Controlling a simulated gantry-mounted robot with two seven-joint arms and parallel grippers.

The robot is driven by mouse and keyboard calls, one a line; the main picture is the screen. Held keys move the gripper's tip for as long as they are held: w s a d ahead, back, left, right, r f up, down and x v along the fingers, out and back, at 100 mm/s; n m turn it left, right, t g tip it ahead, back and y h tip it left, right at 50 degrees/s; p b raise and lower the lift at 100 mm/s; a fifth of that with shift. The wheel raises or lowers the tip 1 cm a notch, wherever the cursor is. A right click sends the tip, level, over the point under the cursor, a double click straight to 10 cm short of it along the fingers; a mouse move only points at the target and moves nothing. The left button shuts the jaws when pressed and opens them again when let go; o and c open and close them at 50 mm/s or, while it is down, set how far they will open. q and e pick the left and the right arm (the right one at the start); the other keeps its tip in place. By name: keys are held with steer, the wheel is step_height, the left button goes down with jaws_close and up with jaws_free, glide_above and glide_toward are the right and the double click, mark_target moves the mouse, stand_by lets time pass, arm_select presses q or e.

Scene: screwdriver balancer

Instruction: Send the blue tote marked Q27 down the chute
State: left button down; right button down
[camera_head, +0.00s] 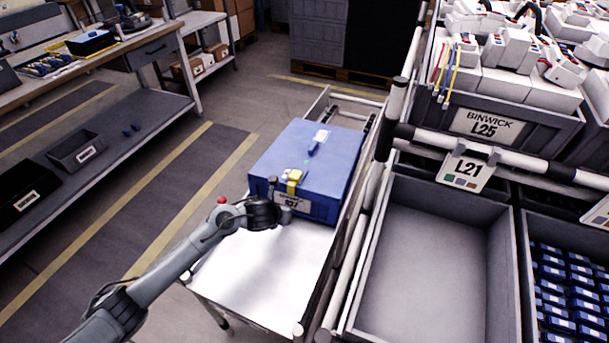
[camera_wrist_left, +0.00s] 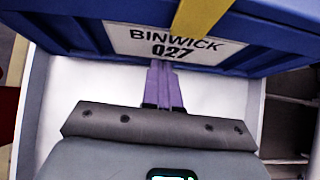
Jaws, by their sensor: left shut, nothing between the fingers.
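The blue tote (camera_head: 307,160), labelled Q27, is closed and sits at the far part of a white, rail-edged surface (camera_head: 262,268). A yellow strap or latch (camera_head: 292,181) hangs over its near edge above the label. My left gripper (camera_head: 285,213) is at the tote's near face, by the label. In the left wrist view its purple fingers (camera_wrist_left: 163,85) are together and empty, pointing at the face just below the label (camera_wrist_left: 175,45). Whether the fingertips touch the tote I cannot tell. My right gripper is not in view.
Beyond the tote, an open metal frame (camera_head: 350,103) with rails continues. To the right stands a rack with an empty grey bin (camera_head: 435,260), and a bin of blue parts (camera_head: 570,290). A workbench (camera_head: 95,170) is at the left, with clear floor between.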

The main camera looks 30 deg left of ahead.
mark_target(289, 184)
arm_select(q)
steer(key=w, duration=0.2)
steer(key=w+b, duration=0.1)
steer(key=w, duration=0.1)
steer(key=w+a+b, duration=0.1)
steer(key=w, duration=0.1)
steer(key=shift+r, duration=0.25)
steer(key=w+b, duration=0.1)
steer(key=w, duration=0.2)
steer(key=w+b, duration=0.1)
steer(key=w, duration=0.1)
steer(key=shift+a+r+b, duration=0.1)
steer(key=shift+a+b, duration=0.2)
steer(key=shift+b, duration=0.05)
steer(key=shift+r, duration=0.15)
steer(key=shift+r+p, duration=0.1)
steer(key=shift+p, duration=0.2)
steer(key=p+v, duration=0.4)
steer(key=p, duration=0.1)
steer(key=shift+s+r+p, duration=0.2)
steer(key=shift+p, duration=0.15)
steer(key=p+v, duration=0.2)
steer(key=shift+s+p, duration=0.25)
steer(key=shift+p, duration=0.05)
steer(key=shift+f, duration=0.1)
